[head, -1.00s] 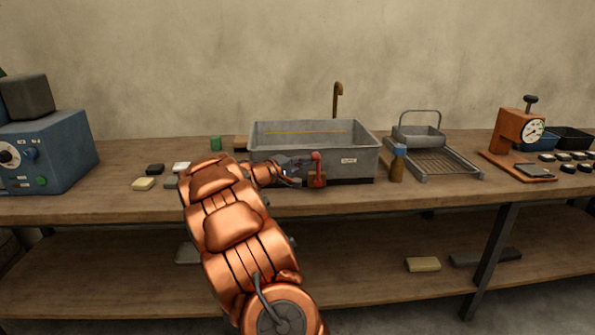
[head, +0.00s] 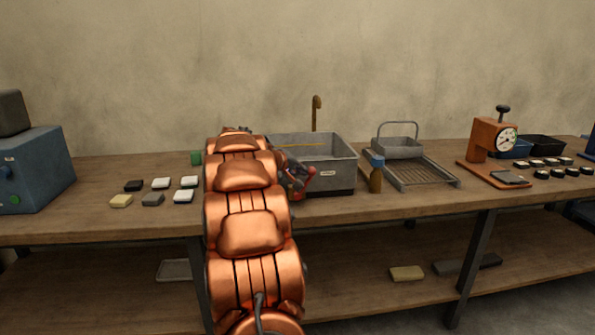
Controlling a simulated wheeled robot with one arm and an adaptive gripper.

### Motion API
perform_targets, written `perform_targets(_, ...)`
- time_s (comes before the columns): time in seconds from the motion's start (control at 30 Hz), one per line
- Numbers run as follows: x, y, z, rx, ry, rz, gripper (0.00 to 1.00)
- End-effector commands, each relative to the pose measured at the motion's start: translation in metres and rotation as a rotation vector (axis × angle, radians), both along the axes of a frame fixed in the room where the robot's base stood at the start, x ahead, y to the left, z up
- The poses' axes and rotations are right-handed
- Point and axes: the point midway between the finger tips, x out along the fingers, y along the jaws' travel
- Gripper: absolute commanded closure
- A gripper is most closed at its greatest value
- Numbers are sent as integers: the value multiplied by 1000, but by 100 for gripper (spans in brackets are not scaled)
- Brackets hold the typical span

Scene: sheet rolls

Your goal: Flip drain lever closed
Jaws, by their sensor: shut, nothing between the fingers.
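The grey sink basin (head: 335,174) stands on the bench, with a small label on its front wall. The red drain lever (head: 305,174) is at the basin's front left and looks tilted, its upper end leaning right. My gripper (head: 291,168) is shut and empty, right beside the lever at its left. My copper arm hides much of the gripper and the basin's left end. I cannot tell whether the fingers touch the lever, and the lever's base is partly hidden.
A bottle with a blue cap (head: 376,172) and a wire drying rack (head: 425,172) stand right of the basin. An orange dial press (head: 490,145) is farther right. Several small blocks (head: 160,183) lie left of my arm, beside a blue machine (head: 38,170).

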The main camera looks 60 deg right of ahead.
Motion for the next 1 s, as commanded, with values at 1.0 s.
perform_targets(1.0, 33, 45, 40, -1, -6, 8, 100)
